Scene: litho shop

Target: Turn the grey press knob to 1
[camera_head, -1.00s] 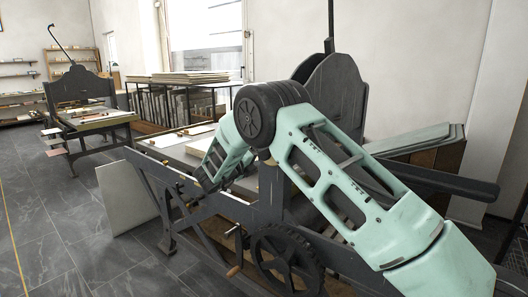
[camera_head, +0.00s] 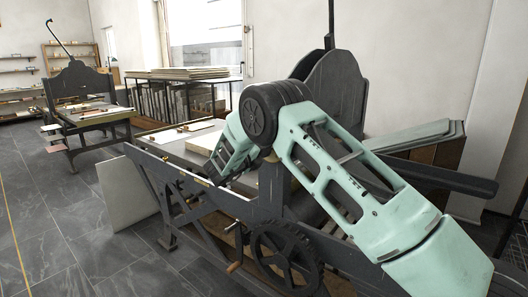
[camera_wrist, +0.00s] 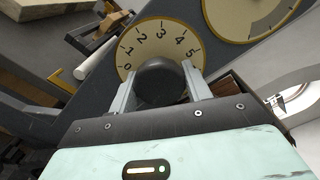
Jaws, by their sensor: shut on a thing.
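The grey press knob (camera_wrist: 162,84) is a dark round knob in the middle of the wrist view. It sits in front of a cream dial (camera_wrist: 150,50) with a yellow rim and the numbers 0 to 5. My gripper (camera_wrist: 159,78) has one finger on each side of the knob and is shut on it. No pointer mark on the knob is visible, so its setting cannot be told. The knob's lower part is hidden by my gripper. In the head view, my arm reaches over to the dark press (camera_head: 195,185), and the knob cannot be made out.
A second, larger dial (camera_wrist: 245,15) lies at the upper right of the wrist view. The press has a spoked wheel (camera_head: 286,257) low in front. Another press (camera_head: 85,110) stands at the back left. Grey tiled floor (camera_head: 40,230) is clear on the left.

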